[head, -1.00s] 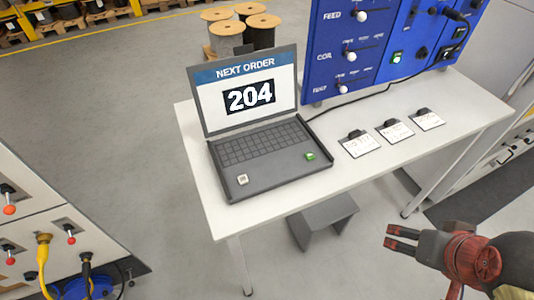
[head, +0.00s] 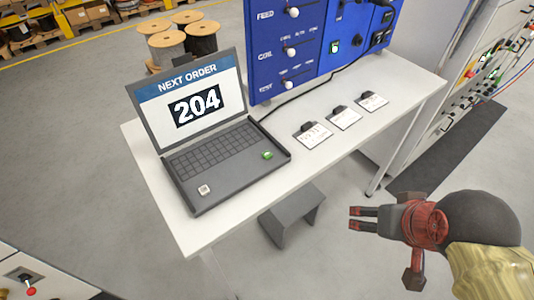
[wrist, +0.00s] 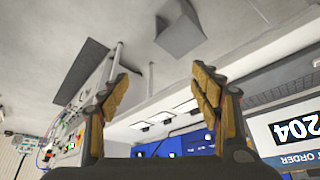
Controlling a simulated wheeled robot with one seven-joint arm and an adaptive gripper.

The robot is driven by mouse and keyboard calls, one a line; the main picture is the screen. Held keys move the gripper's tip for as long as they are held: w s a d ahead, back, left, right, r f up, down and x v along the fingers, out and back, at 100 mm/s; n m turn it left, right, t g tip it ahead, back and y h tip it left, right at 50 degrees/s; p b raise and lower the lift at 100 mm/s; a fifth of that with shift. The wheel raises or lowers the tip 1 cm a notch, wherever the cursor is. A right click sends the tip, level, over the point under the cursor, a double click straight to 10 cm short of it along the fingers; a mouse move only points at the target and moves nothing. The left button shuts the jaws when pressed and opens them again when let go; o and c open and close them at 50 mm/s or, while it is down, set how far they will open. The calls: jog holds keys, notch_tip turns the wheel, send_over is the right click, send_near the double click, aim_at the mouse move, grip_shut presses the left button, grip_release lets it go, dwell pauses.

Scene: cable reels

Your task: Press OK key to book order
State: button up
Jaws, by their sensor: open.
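A dark grey laptop (head: 215,150) stands open on the white table (head: 340,140). Its screen (head: 190,98) reads "NEXT ORDER" and "204"; part of the screen also shows upside down in the wrist view (wrist: 292,130). A green key (head: 267,155) sits at the right of the laptop's front deck and a pale key (head: 204,190) at its left. Their labels are too small to read. My gripper (head: 357,218) is open and empty, in the air in front of the table, to the right of and apart from the laptop. Its two fingers also show apart in the wrist view (wrist: 160,95).
A blue control panel (head: 320,45) stands at the back of the table. Several cards in black clips (head: 343,118) lie right of the laptop. A grey step stool (head: 291,215) is under the table. Cable reels (head: 180,38) stand behind. A grey cabinet (head: 40,280) is at lower left.

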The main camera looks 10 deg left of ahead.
jog(key=c, duration=0.3)
